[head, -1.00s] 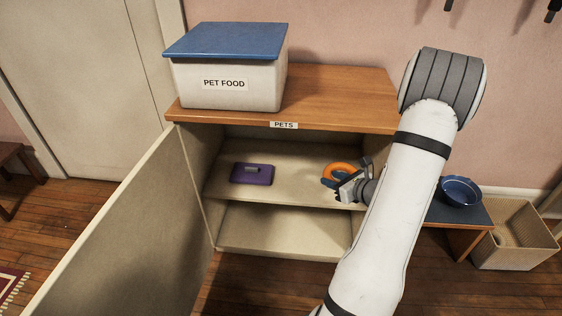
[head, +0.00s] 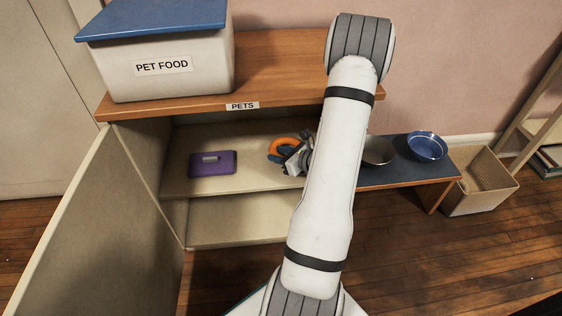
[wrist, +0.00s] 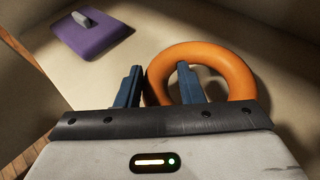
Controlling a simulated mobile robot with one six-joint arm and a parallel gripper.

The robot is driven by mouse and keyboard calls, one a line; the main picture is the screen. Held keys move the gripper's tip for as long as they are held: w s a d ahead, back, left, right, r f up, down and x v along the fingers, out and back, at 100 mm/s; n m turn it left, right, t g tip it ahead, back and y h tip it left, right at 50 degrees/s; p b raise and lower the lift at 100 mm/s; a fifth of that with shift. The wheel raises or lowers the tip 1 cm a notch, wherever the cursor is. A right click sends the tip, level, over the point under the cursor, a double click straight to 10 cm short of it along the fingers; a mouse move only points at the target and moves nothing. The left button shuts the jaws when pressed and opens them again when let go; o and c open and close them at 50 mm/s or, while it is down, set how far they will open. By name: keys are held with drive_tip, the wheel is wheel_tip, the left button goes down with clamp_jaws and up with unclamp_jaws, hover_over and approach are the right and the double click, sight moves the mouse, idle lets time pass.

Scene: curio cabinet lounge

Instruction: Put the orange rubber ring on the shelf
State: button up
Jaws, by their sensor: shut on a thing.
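The orange rubber ring (head: 282,144) is inside the open cabinet, at the upper shelf (head: 240,170). In the wrist view the ring (wrist: 236,62) has one finger through its hole and the other outside its left side. My gripper (head: 287,152) is shut on the ring's near left rim. The ring is over the shelf surface (wrist: 160,25); whether it touches the shelf I cannot tell. My arm hides the right part of the cabinet opening.
A purple thing with a grey handle (head: 212,164) sits on the shelf to the left. The cabinet door (head: 85,220) stands open at left. A pet food bin (head: 165,70) is on top. A low bench (head: 400,172) with bowls (head: 427,146) and a basket (head: 480,185) are at right.

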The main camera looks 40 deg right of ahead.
wheel_tip(320, 180, down, 2)
drive_tip(key=shift+f+b, duration=0.25)
drive_tip(key=shift+b, duration=0.1)
drive_tip(key=shift+r, duration=0.1)
drive_tip(key=o, duration=1.2)
drive_tip(key=shift+c, duration=0.2)
drive_tip(key=shift+s, duration=0.1)
drive_tip(key=p+v, duration=0.3)
drive_tip(key=v, duration=0.7)
drive_tip(key=shift+s+d+r+p, duration=0.1)
drive_tip(key=shift+s+r+p, duration=0.15)
drive_tip(key=shift+s+p, duration=0.1)
drive_tip(key=shift+s+d+r, duration=0.1)
drive_tip(key=shift+s+r, duration=0.05)
drive_tip(key=shift+s, duration=0.5)
